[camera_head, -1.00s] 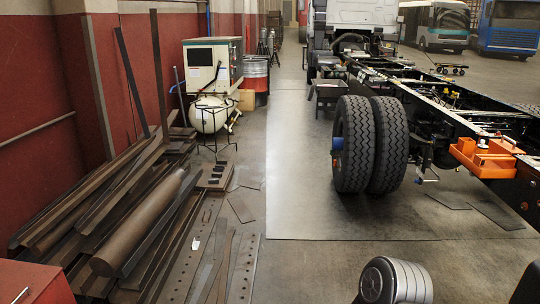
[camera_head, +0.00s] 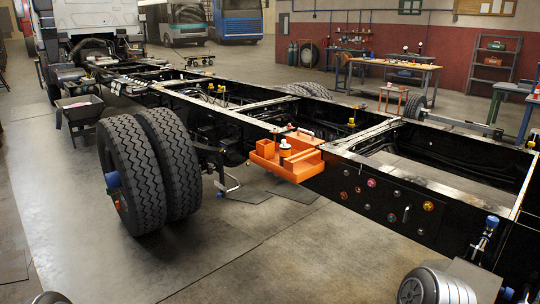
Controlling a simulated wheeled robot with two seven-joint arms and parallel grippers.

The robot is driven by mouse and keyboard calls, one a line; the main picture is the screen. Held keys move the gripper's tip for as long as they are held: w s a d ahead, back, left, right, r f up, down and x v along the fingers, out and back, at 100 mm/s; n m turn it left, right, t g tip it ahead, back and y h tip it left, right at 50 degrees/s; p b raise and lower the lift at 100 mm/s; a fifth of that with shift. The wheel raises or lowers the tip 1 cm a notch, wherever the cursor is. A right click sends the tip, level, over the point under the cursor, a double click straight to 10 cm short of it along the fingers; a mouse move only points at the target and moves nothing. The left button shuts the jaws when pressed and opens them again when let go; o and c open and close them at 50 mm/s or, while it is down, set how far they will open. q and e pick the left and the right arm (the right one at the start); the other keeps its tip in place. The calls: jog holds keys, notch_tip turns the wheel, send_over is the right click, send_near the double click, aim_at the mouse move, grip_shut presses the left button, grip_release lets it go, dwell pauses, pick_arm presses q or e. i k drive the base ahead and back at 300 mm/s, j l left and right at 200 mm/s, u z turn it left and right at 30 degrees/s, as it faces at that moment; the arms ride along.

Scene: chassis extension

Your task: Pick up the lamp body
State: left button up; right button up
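No lamp body can be made out with certainty. An orange tray (camera_head: 290,168) hangs on the side of the black truck chassis (camera_head: 375,205). A small white item with a dark top (camera_head: 285,148) stands in the tray; I cannot tell what it is. Several small round coloured parts, red, orange and pale, sit on the chassis side panel to the right of the tray. Neither of my grippers shows. Only rounded silver parts of my own body show at the bottom edge.
Double rear tyres (camera_head: 150,172) stand left of the tray. A grey wheelbarrow-like cart (camera_head: 80,110) is behind them. A workbench (camera_head: 395,68) and shelving (camera_head: 495,62) stand at the back right. The concrete floor in front of the chassis is clear, apart from thin flat plates under it.

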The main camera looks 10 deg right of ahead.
aim_at(285, 152)
jog(key=i+z, duration=0.3)
jog(key=i, duration=0.15)
jog(key=i+j, duration=0.15)
jog(key=i, duration=0.55)
jog(key=i+j, duration=0.1)
jog(key=i, duration=0.6)
jog(key=i+j, duration=0.15)
jog(key=i, duration=0.5)
jog(key=z, duration=1.55)
